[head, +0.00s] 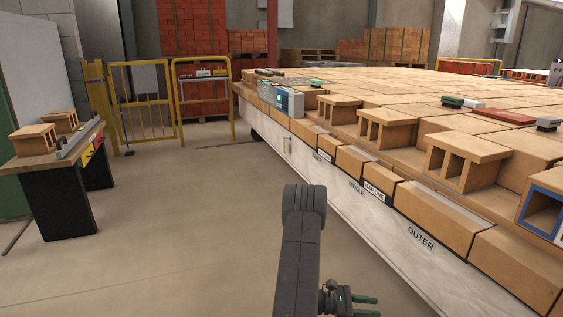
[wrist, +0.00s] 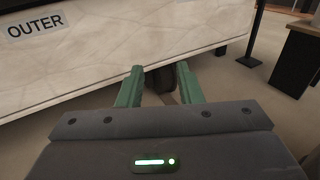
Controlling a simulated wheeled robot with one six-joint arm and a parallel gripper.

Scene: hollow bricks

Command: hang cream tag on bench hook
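My gripper (head: 370,306) is low at the bottom of the head view, beside the pale side of the brick-laden platform. In the wrist view its two green fingers (wrist: 159,70) stand apart with nothing held between them. A small pale piece (head: 287,146) hangs on the platform's side near its far end; it may be the cream tag, but it is too small to be sure. The bench (head: 40,160) stands at the left, with red and yellow pieces (head: 94,150) at its front edge. I cannot make out a bench hook.
The platform (head: 345,205), loaded with hollow bricks, fills the right; its side carries labels such as OUTER (head: 420,239). Two hollow bricks (head: 33,139) sit on the bench. A yellow gate (head: 143,95) stands behind. The floor (head: 180,220) between bench and platform is clear.

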